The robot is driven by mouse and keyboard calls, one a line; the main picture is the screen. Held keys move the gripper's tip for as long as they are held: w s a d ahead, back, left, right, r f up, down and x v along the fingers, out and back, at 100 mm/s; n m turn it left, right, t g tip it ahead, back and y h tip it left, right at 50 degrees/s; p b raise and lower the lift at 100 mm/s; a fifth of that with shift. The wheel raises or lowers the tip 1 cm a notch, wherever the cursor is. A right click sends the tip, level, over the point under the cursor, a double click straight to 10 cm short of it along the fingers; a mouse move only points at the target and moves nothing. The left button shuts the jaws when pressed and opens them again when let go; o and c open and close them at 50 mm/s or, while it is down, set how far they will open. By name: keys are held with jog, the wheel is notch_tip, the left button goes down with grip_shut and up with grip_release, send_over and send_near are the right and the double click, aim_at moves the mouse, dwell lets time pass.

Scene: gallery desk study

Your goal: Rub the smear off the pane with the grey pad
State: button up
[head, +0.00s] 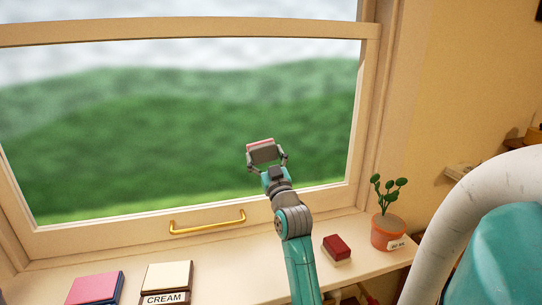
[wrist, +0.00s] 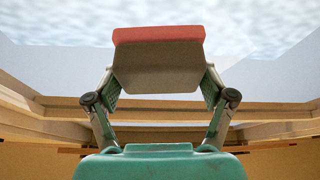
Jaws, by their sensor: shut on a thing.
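My gripper (head: 266,160) is raised in front of the window pane (head: 120,135) and is shut on a pad (head: 263,155). The pad has a grey body and a red layer on its far side. In the wrist view the pad (wrist: 158,65) sits between both fingers, its red layer (wrist: 158,35) uppermost in the picture. I cannot tell whether the pad touches the glass. I cannot make out a smear on the pane; the part behind the pad and arm is hidden.
A dark red block with a pale base (head: 337,248) lies on the sill right of my arm. A potted plant (head: 389,230) stands farther right. A brass handle (head: 207,222) juts from the lower frame. A pink-topped block (head: 94,287) and a block labelled CREAM (head: 167,278) lie front left.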

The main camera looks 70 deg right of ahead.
jog(key=shift+w+a, duration=1.35)
jog(key=shift+w, duration=0.1)
jog(key=shift+s+a, duration=0.1)
jog(key=shift+s+a, duration=0.95)
jog(key=shift+a, duration=0.15)
jog(key=shift+s+a, duration=0.9)
jog(key=shift+a, duration=0.2)
jog(key=shift+s+a, duration=0.1)
jog(key=shift+s+a, duration=0.9)
jog(key=shift+a, duration=0.1)
